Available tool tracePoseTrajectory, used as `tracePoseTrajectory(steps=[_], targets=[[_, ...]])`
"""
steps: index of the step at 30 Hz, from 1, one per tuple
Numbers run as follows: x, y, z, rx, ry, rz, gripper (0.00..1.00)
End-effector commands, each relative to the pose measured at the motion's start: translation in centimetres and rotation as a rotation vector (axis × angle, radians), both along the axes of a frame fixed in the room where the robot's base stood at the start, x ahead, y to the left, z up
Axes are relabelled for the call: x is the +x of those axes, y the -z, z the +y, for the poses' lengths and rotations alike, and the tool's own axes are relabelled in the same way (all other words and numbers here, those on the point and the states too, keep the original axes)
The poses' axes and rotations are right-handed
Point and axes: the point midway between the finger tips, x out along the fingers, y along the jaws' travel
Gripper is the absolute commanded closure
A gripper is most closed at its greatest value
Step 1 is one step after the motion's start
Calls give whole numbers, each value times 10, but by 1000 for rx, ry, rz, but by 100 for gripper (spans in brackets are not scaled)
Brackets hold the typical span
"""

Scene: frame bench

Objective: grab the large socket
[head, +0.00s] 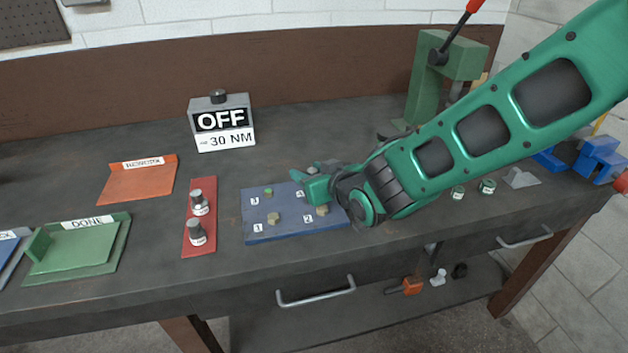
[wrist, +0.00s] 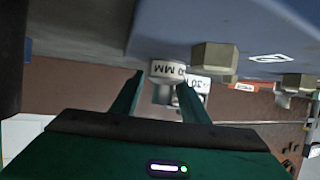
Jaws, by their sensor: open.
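Two grey sockets with white labels stand on the red tray: a rear socket (head: 199,203) and a front socket (head: 195,233). Their labels are too small to read in the head view, so I cannot tell which is large. My gripper (head: 297,176) is open above the back of the blue plate, right of the tray and apart from both sockets. In the wrist view my fingers (wrist: 158,88) frame a grey, round, labelled socket (wrist: 168,70), seen upside down; "MM" shows on it. I cannot tell its distance or which socket it is.
The blue plate (head: 262,228) carries several hex bolts (head: 273,218) beside numbers; one bolt (wrist: 214,57) looms near in the wrist view. A grey sign box (head: 222,122) reading OFF, 30 NM stands behind. An orange tray (head: 135,183) and green DONE tray (head: 80,250) lie left.

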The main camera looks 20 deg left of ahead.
Motion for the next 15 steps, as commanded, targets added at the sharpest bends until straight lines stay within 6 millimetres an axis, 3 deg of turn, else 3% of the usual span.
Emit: tracePoseTrajectory(steps=[11, 12, 15], targets=[[9, 5, 10, 0, -1, 0, 59], [9, 5, 10, 0, -1, 0, 62], [8, 5, 10, 0, -1, 0, 86]])
